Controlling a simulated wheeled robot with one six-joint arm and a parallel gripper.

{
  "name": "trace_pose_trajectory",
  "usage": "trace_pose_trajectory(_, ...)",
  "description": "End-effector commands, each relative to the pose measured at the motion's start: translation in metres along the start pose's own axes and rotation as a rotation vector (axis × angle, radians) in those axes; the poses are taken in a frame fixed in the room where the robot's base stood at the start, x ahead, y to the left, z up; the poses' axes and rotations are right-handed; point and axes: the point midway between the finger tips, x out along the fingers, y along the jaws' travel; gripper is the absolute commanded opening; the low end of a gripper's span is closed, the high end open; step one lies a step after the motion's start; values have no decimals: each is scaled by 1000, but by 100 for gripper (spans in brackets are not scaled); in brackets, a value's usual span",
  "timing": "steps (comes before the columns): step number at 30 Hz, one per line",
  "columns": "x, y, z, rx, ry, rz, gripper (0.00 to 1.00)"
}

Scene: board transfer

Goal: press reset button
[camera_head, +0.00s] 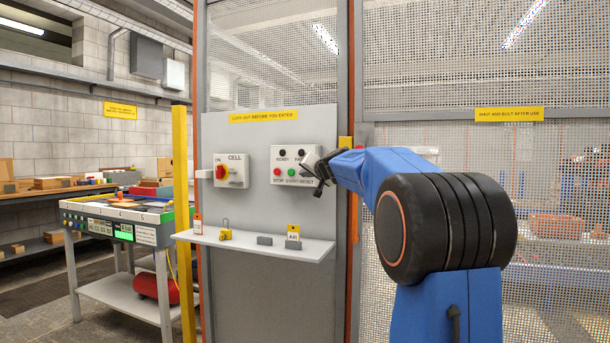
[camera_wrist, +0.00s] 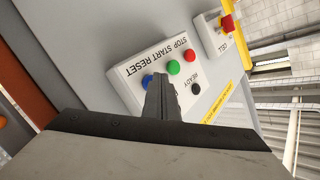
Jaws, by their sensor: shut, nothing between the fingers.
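The white button box (camera_head: 284,153) is on the grey panel, with a red STOP button (camera_head: 278,171) and a green START button (camera_head: 291,172). In the wrist view it appears turned over, with the red button (camera_wrist: 189,55), the green button (camera_wrist: 173,67) and the blue RESET button (camera_wrist: 147,81). My gripper (camera_head: 318,180) is shut and empty in front of the box's right end, hiding RESET in the head view. In the wrist view my fingertips (camera_wrist: 160,78) overlap the blue button's edge. I cannot tell whether they touch it.
The CELL switch box (camera_head: 236,159) with its red knob (camera_head: 222,172) is left of the button box. A shelf (camera_head: 260,246) below holds a yellow padlock (camera_head: 225,234) and tags. A yellow post (camera_head: 181,200) and mesh fencing (camera_head: 480,80) flank the panel.

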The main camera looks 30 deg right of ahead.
Motion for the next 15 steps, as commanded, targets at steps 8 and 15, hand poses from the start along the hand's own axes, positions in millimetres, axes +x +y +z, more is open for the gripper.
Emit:
trace_pose_trajectory(8, 0, 0, 0, 0, 0, 0, 0)
trace_pose_trajectory(15, -7, -5, 4, 0, 1, 0, 0)
